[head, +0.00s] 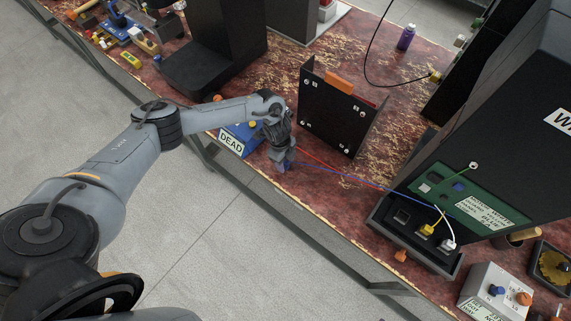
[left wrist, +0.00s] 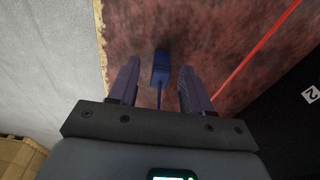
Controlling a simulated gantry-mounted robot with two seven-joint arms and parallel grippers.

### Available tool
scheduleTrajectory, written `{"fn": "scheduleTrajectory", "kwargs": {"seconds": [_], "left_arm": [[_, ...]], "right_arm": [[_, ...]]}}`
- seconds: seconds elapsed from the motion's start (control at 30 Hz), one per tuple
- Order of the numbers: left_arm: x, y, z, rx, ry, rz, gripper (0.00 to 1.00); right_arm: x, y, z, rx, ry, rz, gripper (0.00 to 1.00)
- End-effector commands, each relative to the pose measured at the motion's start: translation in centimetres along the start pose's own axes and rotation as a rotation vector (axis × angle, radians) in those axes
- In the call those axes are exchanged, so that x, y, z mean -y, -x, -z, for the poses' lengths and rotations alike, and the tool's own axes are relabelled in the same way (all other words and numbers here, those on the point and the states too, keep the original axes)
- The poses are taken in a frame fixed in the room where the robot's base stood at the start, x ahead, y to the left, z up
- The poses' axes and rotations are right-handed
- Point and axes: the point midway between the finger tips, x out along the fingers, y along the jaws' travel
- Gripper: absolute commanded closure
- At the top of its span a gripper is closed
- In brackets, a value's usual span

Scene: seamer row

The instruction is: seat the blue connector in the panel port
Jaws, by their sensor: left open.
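The blue connector (left wrist: 160,68) lies on the red-brown worn bench top near its front edge. A blue cable trails from it in the left wrist view; in the head view the blue cable (head: 375,180) runs right to the dark machine. My left gripper (head: 284,163) points down over the bench edge. In the left wrist view its two fingers (left wrist: 159,82) are open, with the connector between the tips and gaps on both sides. The panel (head: 412,228) at the machine's foot has an empty-looking dark port (head: 401,216) beside a yellow plug (head: 425,230) and a white plug (head: 448,242). My right gripper is not in view.
A blue box marked DEAD (head: 238,139) stands left of the gripper. A black upright plate (head: 337,115) with numbered marks stands behind it. A red cable (head: 325,160) runs close by. A grey box with knobs (head: 497,294) is at lower right.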

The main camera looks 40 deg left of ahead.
Motion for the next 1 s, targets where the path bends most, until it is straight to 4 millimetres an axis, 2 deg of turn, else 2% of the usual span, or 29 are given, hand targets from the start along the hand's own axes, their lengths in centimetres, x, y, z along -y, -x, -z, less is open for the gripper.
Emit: {"fn": "scheduleTrajectory", "kwargs": {"seconds": [0.03,0.33,0.77,1.0], "left_arm": [[0.0,0.0,0.0,0.000,0.000,0.000,0.56],[0.0,0.0,0.0,0.000,0.000,-0.001,1.00],[-0.1,0.2,0.0,0.001,0.000,-0.002,1.00],[0.0,2.4,0.3,0.000,0.000,0.001,1.00]], "right_arm": [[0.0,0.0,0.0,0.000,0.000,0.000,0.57],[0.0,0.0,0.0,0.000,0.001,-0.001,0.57],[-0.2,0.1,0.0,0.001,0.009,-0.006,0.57],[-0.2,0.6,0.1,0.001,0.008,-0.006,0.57]]}}
